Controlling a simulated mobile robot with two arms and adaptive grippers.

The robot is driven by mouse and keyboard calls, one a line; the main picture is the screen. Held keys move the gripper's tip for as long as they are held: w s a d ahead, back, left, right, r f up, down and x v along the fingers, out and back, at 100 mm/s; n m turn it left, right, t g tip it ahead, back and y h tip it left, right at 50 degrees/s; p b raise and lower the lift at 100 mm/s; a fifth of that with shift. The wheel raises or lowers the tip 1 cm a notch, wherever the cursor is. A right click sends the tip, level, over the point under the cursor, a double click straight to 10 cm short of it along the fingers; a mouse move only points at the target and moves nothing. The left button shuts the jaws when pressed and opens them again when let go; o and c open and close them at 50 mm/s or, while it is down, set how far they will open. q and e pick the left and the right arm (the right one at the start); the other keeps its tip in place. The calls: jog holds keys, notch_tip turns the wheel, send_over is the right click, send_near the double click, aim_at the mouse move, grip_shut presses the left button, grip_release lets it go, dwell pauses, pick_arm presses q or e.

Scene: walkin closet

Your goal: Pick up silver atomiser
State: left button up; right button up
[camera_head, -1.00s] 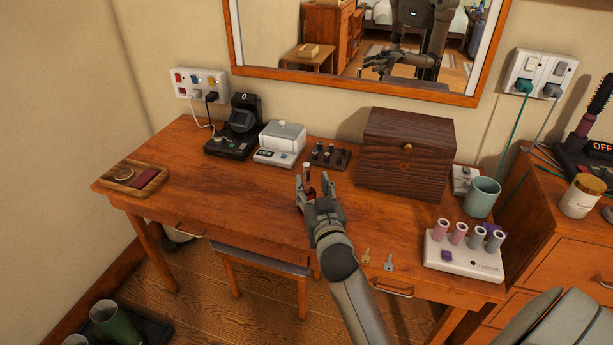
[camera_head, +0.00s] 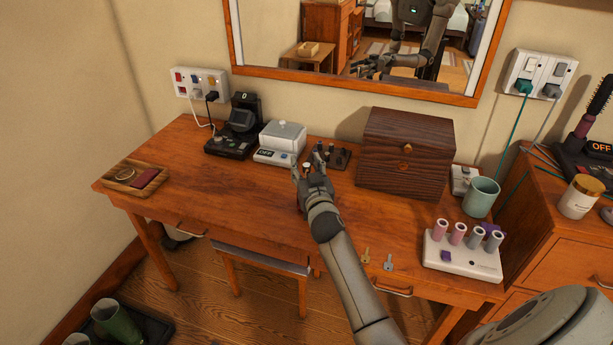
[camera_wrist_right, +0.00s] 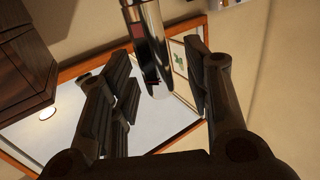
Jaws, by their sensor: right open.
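The silver atomiser (camera_wrist_right: 150,50) is a shiny chrome cylinder in the right wrist view, lying between the spread fingers with a visible gap on the right side. In the head view only its small pale top (camera_head: 306,166) shows beyond my right gripper (camera_head: 308,168); the rest is hidden by the hand. My right gripper is open around it, low over the middle of the wooden table (camera_head: 240,205). The right wrist view shows both fingers (camera_wrist_right: 162,95), apart. I cannot tell if either one touches the atomiser. My left gripper is not in view.
A black rack (camera_head: 338,157) with small bottles stands just behind the hand. A white scale-like device (camera_head: 280,145) is behind to the left. A dark wooden box (camera_head: 405,155) stands to the right. The table's left middle is clear.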

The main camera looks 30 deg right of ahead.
grip_shut()
dwell(0.4)
jog(key=shift+r, duration=0.55)
notch_tip(320, 180, up, 2)
jog(key=shift+r, duration=0.2)
jog(key=s+a+r, duration=0.7)
jog(key=s+r, duration=0.2)
jog(key=s, duration=0.3)
jog(key=shift+r, duration=0.3)
jog(key=shift+d, duration=0.15)
